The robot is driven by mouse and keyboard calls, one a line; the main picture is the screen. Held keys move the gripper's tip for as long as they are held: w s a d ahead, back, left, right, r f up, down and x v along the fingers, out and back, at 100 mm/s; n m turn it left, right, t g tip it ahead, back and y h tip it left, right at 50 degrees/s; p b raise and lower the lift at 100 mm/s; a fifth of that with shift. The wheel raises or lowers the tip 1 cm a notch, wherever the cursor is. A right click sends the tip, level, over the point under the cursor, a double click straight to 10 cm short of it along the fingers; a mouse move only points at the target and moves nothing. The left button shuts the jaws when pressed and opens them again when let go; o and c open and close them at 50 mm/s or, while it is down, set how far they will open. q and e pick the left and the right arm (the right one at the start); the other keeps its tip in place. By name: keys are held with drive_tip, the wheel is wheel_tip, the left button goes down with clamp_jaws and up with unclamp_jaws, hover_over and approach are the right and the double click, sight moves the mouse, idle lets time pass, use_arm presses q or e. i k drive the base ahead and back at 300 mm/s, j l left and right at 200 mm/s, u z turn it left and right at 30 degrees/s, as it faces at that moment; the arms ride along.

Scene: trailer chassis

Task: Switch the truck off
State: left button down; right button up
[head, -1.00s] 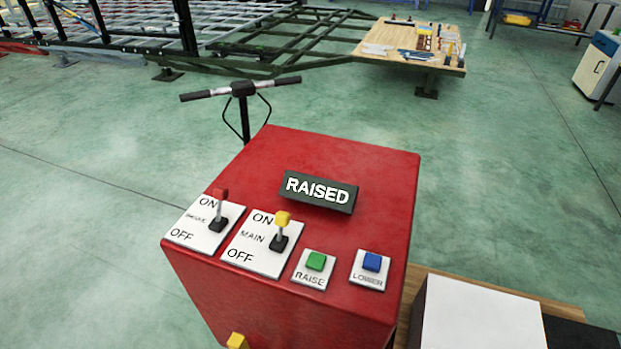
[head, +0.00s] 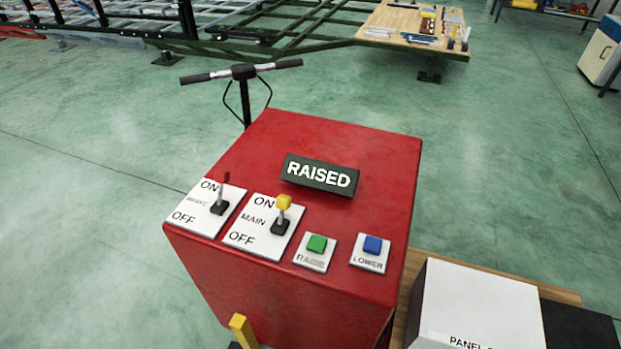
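The truck's red control box (head: 335,235) fills the middle of the head view. Its dark display (head: 320,175) reads RAISED. The main switch (head: 282,215) has a yellow-tipped lever on a white plate marked ON and OFF; the lever stands up toward the ON side. The brake switch (head: 221,194), with a red-tipped lever, is left of it and also leans up toward ON. A green RAISE button (head: 316,244) and a blue LOWER button (head: 372,245) sit to the right.
A handlebar (head: 243,72) stands behind the box. A white panel box (head: 480,308) and a dark block (head: 578,330) lie at the lower right. A chassis frame and a wooden board (head: 405,22) are at the back; open floor lies between.

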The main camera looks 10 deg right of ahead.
sight(283, 202)
drive_tip(key=k+l+u, duration=0.1)
drive_tip(key=l, duration=0.35)
drive_tip(key=l+u, duration=0.15)
drive_tip(key=l, duration=0.35)
drive_tip(key=k+l+u, duration=0.1)
drive_tip(key=l, duration=0.3)
drive_tip(key=k, duration=0.1)
